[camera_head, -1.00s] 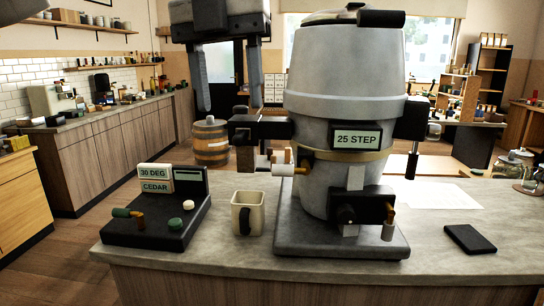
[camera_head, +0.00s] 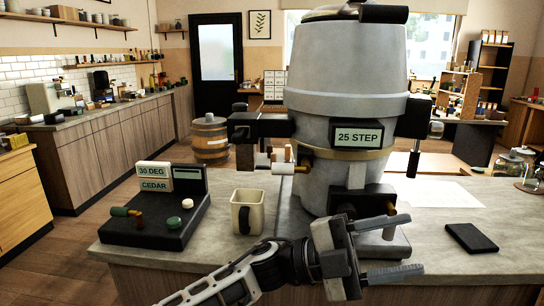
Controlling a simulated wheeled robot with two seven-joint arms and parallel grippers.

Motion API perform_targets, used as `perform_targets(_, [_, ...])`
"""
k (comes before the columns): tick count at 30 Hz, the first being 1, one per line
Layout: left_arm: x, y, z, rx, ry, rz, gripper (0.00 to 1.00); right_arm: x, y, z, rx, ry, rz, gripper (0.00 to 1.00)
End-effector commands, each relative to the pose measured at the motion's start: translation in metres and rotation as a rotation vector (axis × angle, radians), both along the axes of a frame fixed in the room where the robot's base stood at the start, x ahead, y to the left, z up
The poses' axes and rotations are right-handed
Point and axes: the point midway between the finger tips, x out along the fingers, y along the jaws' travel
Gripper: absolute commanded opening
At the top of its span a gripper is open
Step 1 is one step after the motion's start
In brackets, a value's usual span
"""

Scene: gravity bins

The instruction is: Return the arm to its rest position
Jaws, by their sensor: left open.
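My left arm (camera_head: 235,280) comes in at the bottom, left of the middle, low in front of the counter. Its gripper (camera_head: 413,244) points right, with its two fingers apart and nothing between them. In the picture it overlaps the front of the dark base under the large grey bin (camera_head: 345,100) and hides part of it. I cannot tell exactly how far the gripper is from the counter edge. My right gripper is not in view.
A cream mug (camera_head: 247,212) stands left of the bin on the counter (camera_head: 470,270). A black control box (camera_head: 155,230) with labels and knobs is further left. A dark flat pad (camera_head: 471,238) lies at the right. Bare counter lies around the pad.

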Motion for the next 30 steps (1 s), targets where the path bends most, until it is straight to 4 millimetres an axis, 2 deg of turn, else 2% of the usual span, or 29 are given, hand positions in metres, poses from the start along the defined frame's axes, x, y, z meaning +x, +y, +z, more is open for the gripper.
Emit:
perform_targets(1, [0.007,0.008,-0.011,-0.062,0.118,0.081,0.52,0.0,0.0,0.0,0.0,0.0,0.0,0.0])
perform_targets(5, [0.035,0.04,-0.046,-0.168,0.4,0.32,0.52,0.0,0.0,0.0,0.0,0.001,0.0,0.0])
perform_targets(8, [0.051,0.076,-0.092,-0.203,0.624,0.511,0.52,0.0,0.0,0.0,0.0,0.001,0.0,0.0])
perform_targets(9, [0.054,0.093,-0.114,-0.206,0.714,0.589,0.52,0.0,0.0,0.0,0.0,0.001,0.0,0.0])
perform_targets(11, [0.054,0.12,-0.151,-0.198,0.85,0.705,0.52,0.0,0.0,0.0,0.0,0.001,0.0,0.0])
perform_targets(12, [0.051,0.138,-0.175,-0.186,0.935,0.78,0.52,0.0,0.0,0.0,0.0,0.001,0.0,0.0])
perform_targets(14, [0.041,0.165,-0.212,-0.16,1.057,0.882,0.52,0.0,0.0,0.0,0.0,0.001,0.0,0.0])
perform_targets(15, [0.032,0.182,-0.235,-0.137,1.13,0.948,0.52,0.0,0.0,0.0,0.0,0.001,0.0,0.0])
perform_targets(17, [0.014,0.208,-0.269,-0.097,1.239,1.039,0.52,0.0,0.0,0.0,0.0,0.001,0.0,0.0])
perform_targets(18, [0.0,0.225,-0.29,-0.066,1.306,1.095,0.52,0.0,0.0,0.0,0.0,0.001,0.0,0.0])
perform_targets(21, [-0.039,0.262,-0.334,0.015,1.455,1.218,0.52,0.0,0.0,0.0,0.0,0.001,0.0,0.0])
perform_targets(25, [-0.085,0.297,-0.37,0.112,1.594,1.329,0.52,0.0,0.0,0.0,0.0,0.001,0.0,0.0])
perform_targets(27, [-0.102,0.309,-0.381,0.148,1.639,1.364,0.52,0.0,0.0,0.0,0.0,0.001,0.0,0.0])
perform_targets(30, [-0.117,0.318,-0.389,0.179,1.677,1.393,0.52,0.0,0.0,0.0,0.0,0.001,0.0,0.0])
